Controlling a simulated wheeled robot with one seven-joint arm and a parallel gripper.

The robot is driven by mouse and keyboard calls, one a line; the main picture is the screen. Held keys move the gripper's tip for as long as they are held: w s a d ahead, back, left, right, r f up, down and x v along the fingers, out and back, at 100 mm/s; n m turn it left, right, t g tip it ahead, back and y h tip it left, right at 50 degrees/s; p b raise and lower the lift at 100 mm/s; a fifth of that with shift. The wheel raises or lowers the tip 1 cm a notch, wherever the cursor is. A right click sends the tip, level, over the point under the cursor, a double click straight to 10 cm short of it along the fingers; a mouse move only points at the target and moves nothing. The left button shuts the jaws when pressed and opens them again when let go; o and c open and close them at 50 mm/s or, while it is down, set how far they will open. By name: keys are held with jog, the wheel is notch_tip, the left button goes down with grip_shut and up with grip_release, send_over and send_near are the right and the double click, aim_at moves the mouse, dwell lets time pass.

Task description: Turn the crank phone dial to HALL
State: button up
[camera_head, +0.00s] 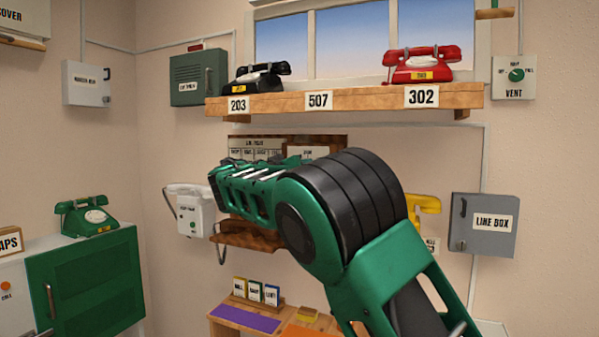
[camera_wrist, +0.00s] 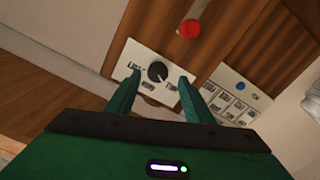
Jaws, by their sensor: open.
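The crank phone is a brown wooden wall unit (camera_head: 245,236), mostly hidden behind my arm in the head view. The wrist view shows its wooden front (camera_wrist: 160,30) with a white plate (camera_wrist: 118,68). A round black dial knob (camera_wrist: 157,71) with a pale pointer mark sits on this plate. The small labels around the knob are too blurred to read. My gripper (camera_wrist: 159,79) is open, with one finger on each side of the knob in the picture. I cannot tell whether the fingers touch it. In the head view the fingertips cannot be made out.
A red knob (camera_wrist: 189,28) and a labelled plate with a blue button (camera_wrist: 240,86) are near the dial. A white wall phone (camera_head: 190,212) hangs left of my arm. A wooden shelf (camera_head: 360,100) above holds black (camera_head: 258,82) and red (camera_head: 422,66) phones.

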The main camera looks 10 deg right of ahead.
jog(key=v, duration=0.7)
jog(key=shift+a, duration=0.2)
jog(key=shift+s, duration=0.1)
